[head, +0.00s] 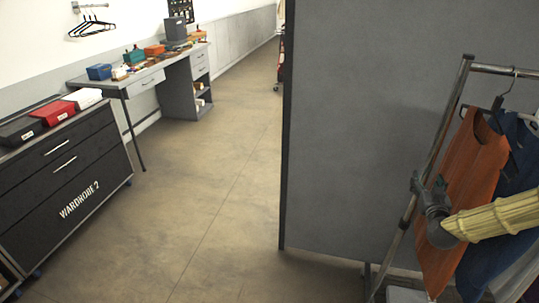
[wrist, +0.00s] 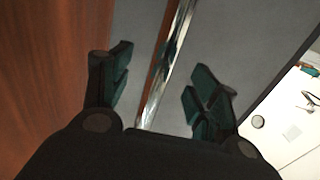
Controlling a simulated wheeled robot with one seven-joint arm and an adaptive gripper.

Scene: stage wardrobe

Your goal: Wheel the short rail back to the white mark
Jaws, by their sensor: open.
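The short rail (head: 458,100) stands at the right in the head view, with a metal frame and a top bar. An orange garment (head: 468,165) and a blue garment (head: 510,165) hang on it. My gripper (head: 417,186) is at the rail's near left upright, partly hiding it. In the wrist view, my gripper (wrist: 162,90) has its two dark green-padded fingers apart, with the shiny upright (wrist: 165,70) running between them. The white mark is not visible in either view.
A grey partition (head: 370,120) stands just behind and left of the rail. A black chest (head: 70,185) marked "WARDROBE 2" is at the left. A desk (head: 150,82) with boxes stands along the wall. The floor (head: 205,190) between the chest and partition is clear.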

